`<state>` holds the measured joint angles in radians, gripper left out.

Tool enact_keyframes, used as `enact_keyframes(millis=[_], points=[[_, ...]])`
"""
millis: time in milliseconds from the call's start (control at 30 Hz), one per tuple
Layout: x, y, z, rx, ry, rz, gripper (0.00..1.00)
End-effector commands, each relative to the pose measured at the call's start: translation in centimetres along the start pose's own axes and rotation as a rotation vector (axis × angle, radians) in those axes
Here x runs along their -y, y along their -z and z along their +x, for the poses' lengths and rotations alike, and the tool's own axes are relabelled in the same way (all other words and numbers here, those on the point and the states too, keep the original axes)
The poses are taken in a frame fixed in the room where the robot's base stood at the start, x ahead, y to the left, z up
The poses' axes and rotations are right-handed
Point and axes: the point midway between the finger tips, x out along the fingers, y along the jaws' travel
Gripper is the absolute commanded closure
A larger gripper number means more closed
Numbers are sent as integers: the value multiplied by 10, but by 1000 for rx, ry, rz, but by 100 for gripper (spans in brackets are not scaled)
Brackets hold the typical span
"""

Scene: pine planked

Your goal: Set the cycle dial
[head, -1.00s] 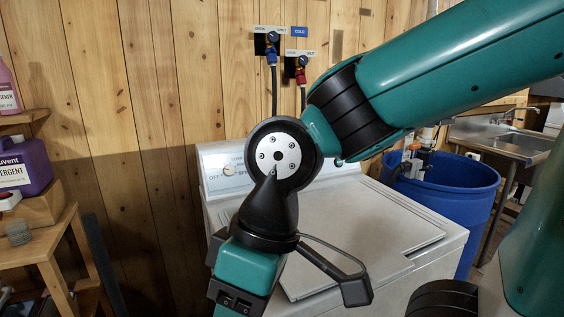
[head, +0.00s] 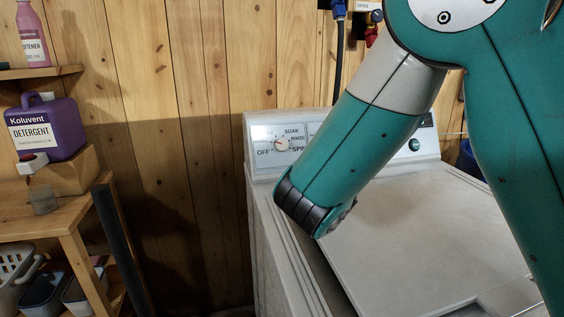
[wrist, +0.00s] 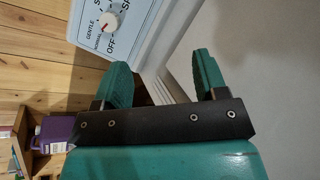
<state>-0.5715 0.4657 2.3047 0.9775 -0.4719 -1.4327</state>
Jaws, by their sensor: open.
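The cycle dial (head: 281,145) is a small white knob with a red mark, on the left of the washer's control panel (head: 262,131). Labels OFF, SOAK, RINSE and SPIN show around it in the head view. In the wrist view the dial (wrist: 109,22) is at the upper left, with labels GENTLE, NORMAL and OFF beside it. My gripper (wrist: 160,84) is open and empty, its two green fingers apart from the dial, below and to its right in that view. In the head view my arm hides part of the panel, and I cannot see the gripper's fingers there.
The washer's white lid (head: 430,235) lies shut. A wooden shelf stand at left holds a purple detergent jug (head: 45,127), with a pink bottle (head: 32,38) above. A plank wall stands behind. A dark pipe (head: 121,250) stands between shelf and washer.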

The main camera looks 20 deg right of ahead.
Motion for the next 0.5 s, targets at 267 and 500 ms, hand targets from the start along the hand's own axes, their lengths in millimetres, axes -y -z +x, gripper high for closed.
enact_keyframes(millis=[267, 500], points=[[-42, 34, 6, 186, -284, -606, 34], [-57, 29, 32, 202, -297, -637, 34]])
